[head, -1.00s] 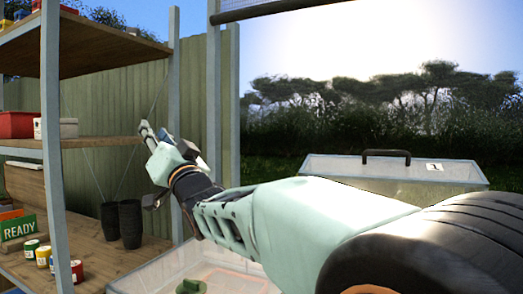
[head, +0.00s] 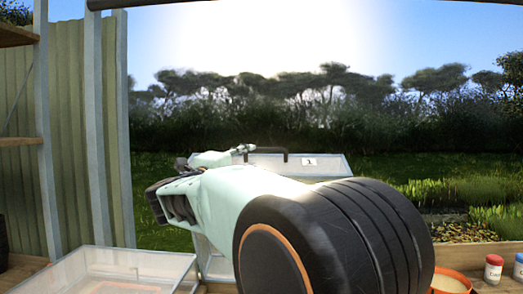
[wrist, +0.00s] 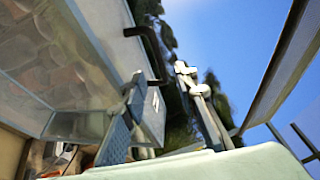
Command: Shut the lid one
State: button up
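Lid one is a clear panel (head: 325,172) with a pale frame, a black bar handle and a label marked 1. It stands beyond my arm in the head view, and my arm hides its lower left part. In the wrist view the black handle (wrist: 150,45) is on the lid's pale edge (wrist: 118,60). My gripper (head: 243,149) is by the left end of the handle in the head view. In the wrist view my gripper (wrist: 158,75) has its fingers apart, with the handle's near end close to the gap. I cannot tell whether they touch.
A clear open box (head: 120,262) stands at the lower left. A shelf post (head: 45,150) and green fence are on the left. An orange pot (head: 450,284) and small labelled jars (head: 493,268) are at the lower right.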

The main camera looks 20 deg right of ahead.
aim_at(264, 151)
jog(key=p+x, duration=0.1)
jog(key=x, duration=0.9)
jog(key=shift+w+d+f+p, duration=0.1)
jog(key=shift+w+d+p, duration=0.15)
jog(key=shift+d+p, duration=0.1)
grip_shut()
